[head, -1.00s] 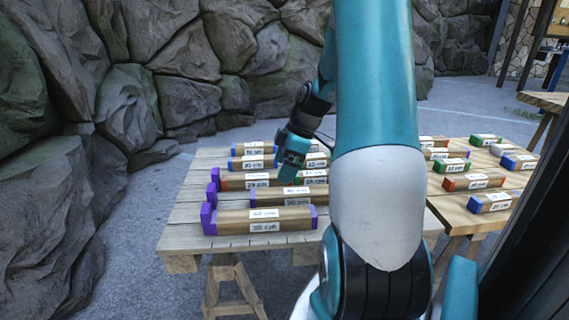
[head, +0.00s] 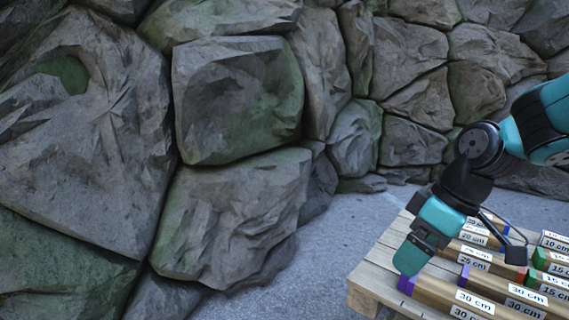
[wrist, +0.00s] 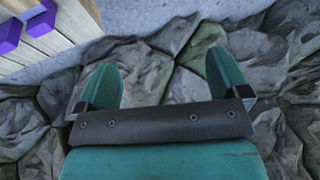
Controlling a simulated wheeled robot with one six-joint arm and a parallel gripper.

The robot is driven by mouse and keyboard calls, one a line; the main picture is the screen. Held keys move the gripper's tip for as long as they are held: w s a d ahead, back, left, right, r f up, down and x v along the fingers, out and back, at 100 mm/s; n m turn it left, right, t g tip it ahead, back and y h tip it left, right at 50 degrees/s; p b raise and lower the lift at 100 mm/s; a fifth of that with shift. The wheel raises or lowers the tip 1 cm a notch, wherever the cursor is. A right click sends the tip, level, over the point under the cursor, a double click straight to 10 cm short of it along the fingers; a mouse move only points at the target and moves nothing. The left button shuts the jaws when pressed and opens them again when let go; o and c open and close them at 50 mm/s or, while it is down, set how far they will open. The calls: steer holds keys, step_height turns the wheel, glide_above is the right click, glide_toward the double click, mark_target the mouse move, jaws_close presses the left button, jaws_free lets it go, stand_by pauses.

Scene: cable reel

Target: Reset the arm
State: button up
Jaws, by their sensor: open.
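My arm enters from the right edge of the head view, in teal and black. My gripper (head: 412,258) is at its lower end and appears in front of the left end of the wooden table. In the wrist view my gripper (wrist: 164,76) shows two teal fingers spread wide apart. Nothing is between them; only rock wall and a strip of pavement show beyond. In the head view the gripper hides part of the labelled wooden blocks' ends, and I cannot tell how far above them it is.
The wooden table (head: 372,284) at lower right carries several labelled wooden blocks with coloured ends, such as a 30 cm block (head: 440,293). Purple block ends (wrist: 42,18) show at the wrist view's upper left. A rough stone wall (head: 235,90) fills the left and back. Grey pavement (head: 320,262) between is clear.

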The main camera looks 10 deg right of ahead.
steer(key=s+a+r+g+p, duration=0.1)
steer(key=s+a+r+g, duration=0.15)
steer(key=s+a, duration=1.05)
step_height(320, 180, up, 18)
steer(key=p, duration=1.7)
steer(key=shift+w+d+m+t+p, duration=0.2)
steer(key=shift+d+m+t+p, duration=0.15)
steer(key=shift+t, duration=0.1)
